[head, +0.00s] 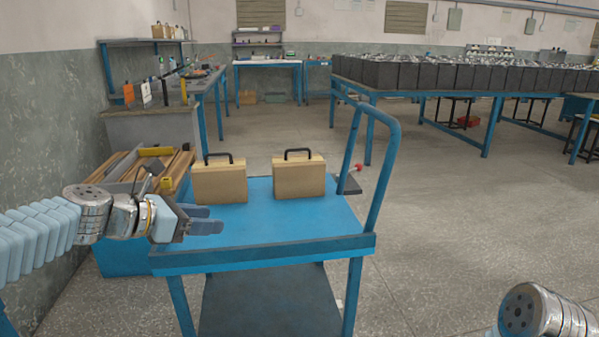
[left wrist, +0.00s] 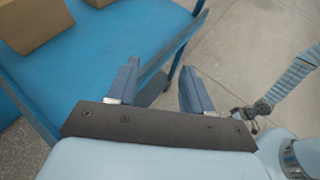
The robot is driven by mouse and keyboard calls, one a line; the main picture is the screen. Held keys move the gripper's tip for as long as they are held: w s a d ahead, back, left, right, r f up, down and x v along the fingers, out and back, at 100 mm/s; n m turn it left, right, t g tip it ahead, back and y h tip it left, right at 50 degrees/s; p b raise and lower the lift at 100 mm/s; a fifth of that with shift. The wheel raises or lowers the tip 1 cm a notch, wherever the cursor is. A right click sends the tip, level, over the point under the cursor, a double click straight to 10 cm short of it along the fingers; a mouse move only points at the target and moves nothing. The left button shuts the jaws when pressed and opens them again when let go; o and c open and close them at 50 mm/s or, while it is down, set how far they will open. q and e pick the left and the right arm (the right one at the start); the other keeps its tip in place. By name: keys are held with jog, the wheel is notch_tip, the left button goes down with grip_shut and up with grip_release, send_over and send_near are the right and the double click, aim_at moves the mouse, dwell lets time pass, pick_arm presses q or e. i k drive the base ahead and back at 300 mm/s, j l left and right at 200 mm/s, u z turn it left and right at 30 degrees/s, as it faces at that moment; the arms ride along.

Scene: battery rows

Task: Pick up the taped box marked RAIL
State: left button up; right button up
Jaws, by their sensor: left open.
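Two tan boxes with black handles stand upright and apart on the blue cart top (head: 262,235). The left box (head: 220,186) is nearer my left gripper; the right box (head: 298,180) is near the push handle. I cannot read a RAIL mark or make out tape on either. My left gripper (head: 212,220) is open and empty over the cart's left part, in front of the left box and apart from it. In the left wrist view its fingers (left wrist: 160,80) are spread, and part of a tan box (left wrist: 38,22) shows at top left. My right gripper does not show in the head view.
The cart's blue push handle (head: 388,150) rises at its right side. A wooden crate-like stack (head: 145,168) stands left of the cart. A long blue table with dark bins (head: 440,78) stands at the back right. The floor at right (head: 470,220) is clear.

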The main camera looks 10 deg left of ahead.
aim_at(298, 175)
jog(key=i, duration=1.2)
